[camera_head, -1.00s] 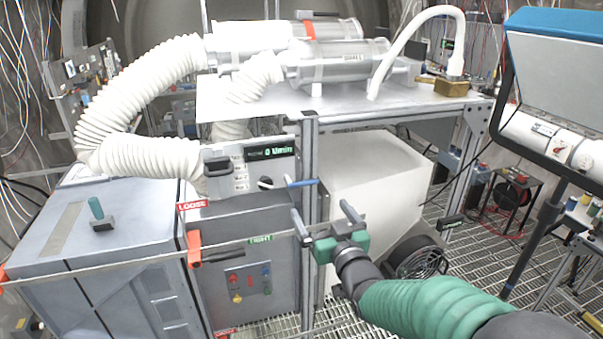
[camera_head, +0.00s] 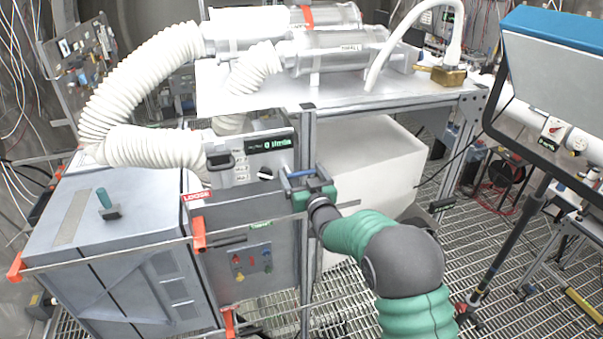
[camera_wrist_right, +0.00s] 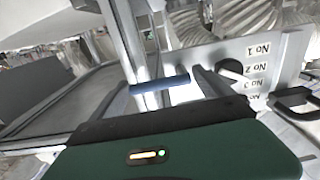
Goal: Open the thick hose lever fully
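The blue lever (camera_head: 301,174) sticks out beside the metal post, at the right edge of the control panel. It also shows in the right wrist view as a blue bar (camera_wrist_right: 160,84), roughly level there. My right gripper (camera_head: 303,179) is at the lever, its two fingers apart on either side of the blue bar. Whether a finger touches the bar I cannot tell. Part of the lever's mount is hidden by the gripper. My left gripper is not in view.
The panel (camera_head: 255,158) has a display and a black knob (camera_head: 265,173). The metal post (camera_head: 307,135) stands close to my right gripper. Orange handles (camera_head: 199,235) are on the grey cabinet (camera_head: 110,225). A white box (camera_head: 375,170) sits under the shelf. Open grating floor lies at right.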

